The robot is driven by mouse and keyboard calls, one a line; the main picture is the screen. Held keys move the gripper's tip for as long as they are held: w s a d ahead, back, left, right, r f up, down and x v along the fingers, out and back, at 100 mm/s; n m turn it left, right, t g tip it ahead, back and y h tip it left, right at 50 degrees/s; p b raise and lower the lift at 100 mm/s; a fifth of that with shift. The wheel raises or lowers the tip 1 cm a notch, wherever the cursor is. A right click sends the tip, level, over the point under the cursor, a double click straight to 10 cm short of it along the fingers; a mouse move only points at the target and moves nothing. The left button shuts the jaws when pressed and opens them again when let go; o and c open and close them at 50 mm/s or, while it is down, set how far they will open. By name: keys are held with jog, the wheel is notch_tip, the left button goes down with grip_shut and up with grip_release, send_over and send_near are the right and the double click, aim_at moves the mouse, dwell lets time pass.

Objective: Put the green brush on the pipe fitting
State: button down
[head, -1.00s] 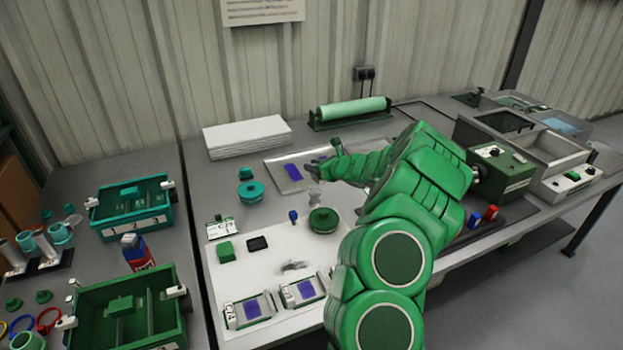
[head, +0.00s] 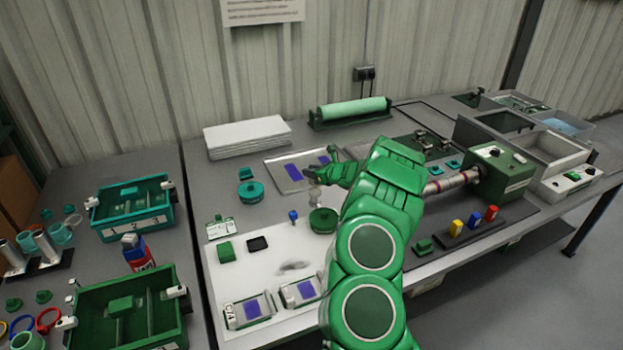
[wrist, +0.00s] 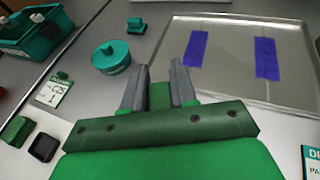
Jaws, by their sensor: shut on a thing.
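I cannot tell for sure which thing is the pipe fitting. A metal pipe with coloured bands (head: 450,183) sticks out from a green machine (head: 500,172) at the right.
A teal round pot (head: 250,192) and a tray with blue strips (head: 275,175) are beyond the gripper. A green block (head: 226,251) and small black dish (head: 257,244) lie on the mat. Green bin (head: 170,335), teal bin (head: 133,232) and spray can (head: 138,255) stand left.

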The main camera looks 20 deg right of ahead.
jog(key=shift+w+f, duration=0.2)
jog(key=shift+f, duration=1.45)
jog(key=shift+f, duration=0.1)
jog(key=c, duration=0.9)
grip_release()
jog(key=shift+d, duration=0.1)
jog(key=shift+s, duration=0.1)
jog(key=v, duration=1.2)
